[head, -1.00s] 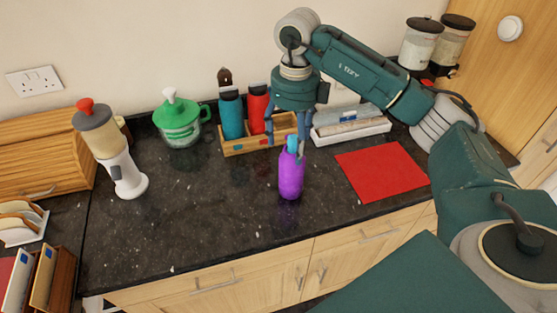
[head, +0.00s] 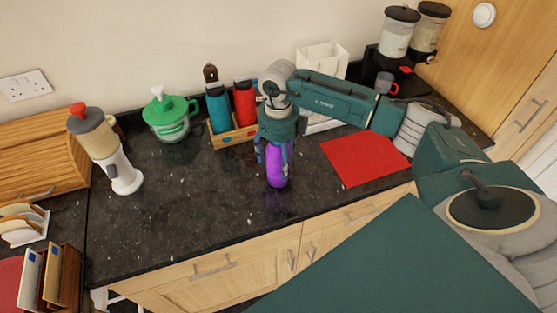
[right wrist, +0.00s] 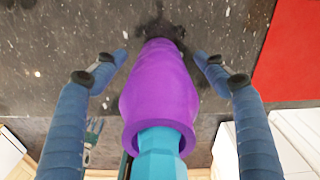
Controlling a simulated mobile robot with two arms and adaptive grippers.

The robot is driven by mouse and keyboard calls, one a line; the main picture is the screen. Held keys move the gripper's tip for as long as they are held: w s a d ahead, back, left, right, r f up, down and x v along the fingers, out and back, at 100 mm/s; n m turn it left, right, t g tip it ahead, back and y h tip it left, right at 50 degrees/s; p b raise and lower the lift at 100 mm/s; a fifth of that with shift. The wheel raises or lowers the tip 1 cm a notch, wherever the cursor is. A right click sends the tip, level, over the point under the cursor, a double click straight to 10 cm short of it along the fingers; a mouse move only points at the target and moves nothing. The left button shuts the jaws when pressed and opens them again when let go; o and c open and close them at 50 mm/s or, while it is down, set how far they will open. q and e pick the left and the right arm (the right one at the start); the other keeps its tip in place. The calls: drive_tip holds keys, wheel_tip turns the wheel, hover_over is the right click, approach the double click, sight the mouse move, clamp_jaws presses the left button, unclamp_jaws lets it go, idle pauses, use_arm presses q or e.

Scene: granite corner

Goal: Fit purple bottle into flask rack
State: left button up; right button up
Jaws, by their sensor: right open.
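The purple bottle (head: 277,168) stands upright on the dark granite counter. In the right wrist view the purple bottle (right wrist: 160,90) shows its light blue top toward the camera. My right gripper (head: 274,160) is open and lowered over the bottle from above. In the right wrist view the fingers of my right gripper (right wrist: 160,60) are on either side of the bottle, with a gap on both sides. The wooden flask rack (head: 236,136) stands against the back wall and holds a blue flask (head: 219,108) and a red flask (head: 245,103). My arm hides its right end.
A red mat (head: 365,158) lies right of the bottle. A green lidded pot (head: 171,118) and a white blender-like appliance (head: 121,172) stand to the left. The counter (head: 190,205) in front of the rack is clear.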

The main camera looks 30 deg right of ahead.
drive_tip(key=c, duration=1.3)
use_arm(q)
drive_tip(key=shift+s+a+f, duration=0.1)
drive_tip(key=shift+s+f, duration=0.05)
drive_tip(key=shift+s, duration=1.1)
drive_tip(key=shift+w, duration=0.1)
